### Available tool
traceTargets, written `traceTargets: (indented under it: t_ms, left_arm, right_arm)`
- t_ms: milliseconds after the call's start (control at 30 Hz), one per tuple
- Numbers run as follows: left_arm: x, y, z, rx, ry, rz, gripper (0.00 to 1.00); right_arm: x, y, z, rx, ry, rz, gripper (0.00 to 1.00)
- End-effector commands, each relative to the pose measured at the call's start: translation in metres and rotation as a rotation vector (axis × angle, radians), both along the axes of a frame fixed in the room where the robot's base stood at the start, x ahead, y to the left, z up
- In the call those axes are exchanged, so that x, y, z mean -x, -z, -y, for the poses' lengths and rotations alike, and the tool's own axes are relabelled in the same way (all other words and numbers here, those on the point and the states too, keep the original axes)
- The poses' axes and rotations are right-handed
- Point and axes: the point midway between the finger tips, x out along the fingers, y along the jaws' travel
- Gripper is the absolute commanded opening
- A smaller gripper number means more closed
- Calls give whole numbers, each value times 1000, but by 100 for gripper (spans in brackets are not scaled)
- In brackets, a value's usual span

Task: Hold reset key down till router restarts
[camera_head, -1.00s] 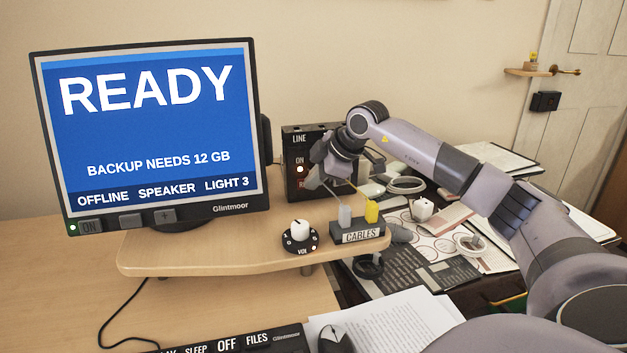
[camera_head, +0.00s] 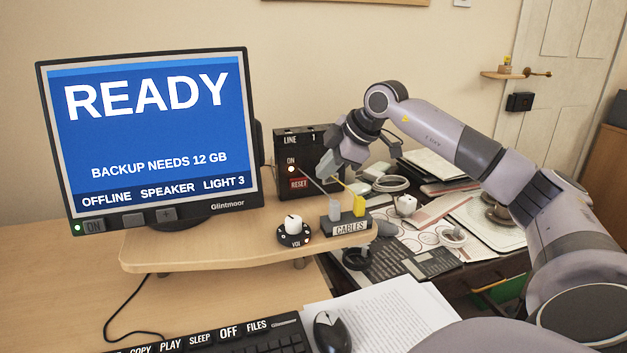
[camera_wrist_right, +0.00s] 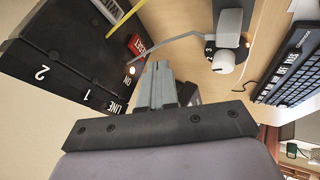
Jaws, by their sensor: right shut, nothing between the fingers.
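The router (camera_head: 314,140) is a black box marked LINE and ON, standing at the back of the wooden shelf. Its red RESET key (camera_head: 299,184) is in plain sight on the front face, below a lit ON lamp (camera_head: 291,169). In the right wrist view the key (camera_wrist_right: 137,44) shows beyond the fingertips, beside the lit lamp (camera_wrist_right: 131,70). My right gripper (camera_head: 332,164) is shut and empty, in front of the router's right part and right of the key. It also shows in the wrist view (camera_wrist_right: 158,68), apart from the key. My left gripper is out of view.
A CABLES block (camera_head: 346,226) with a grey plug (camera_head: 335,208) and a yellow plug (camera_head: 359,205) stands before the router; their leads run up near my gripper. A volume knob (camera_head: 293,225) and monitor (camera_head: 150,140) are left. Papers and clutter (camera_head: 440,235) fill the right desk.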

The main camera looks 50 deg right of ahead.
Motion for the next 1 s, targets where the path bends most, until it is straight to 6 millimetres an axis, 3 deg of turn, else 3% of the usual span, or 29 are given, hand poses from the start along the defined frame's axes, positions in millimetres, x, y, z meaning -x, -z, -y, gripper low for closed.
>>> traceTargets:
  t_ms: [233,1000]
  left_arm:
    - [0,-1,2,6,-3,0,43]
    - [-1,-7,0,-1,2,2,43]
  right_arm:
    - [17,-23,3,0,0,-1,0]
    - [19,-32,3,-1,-1,0,0]
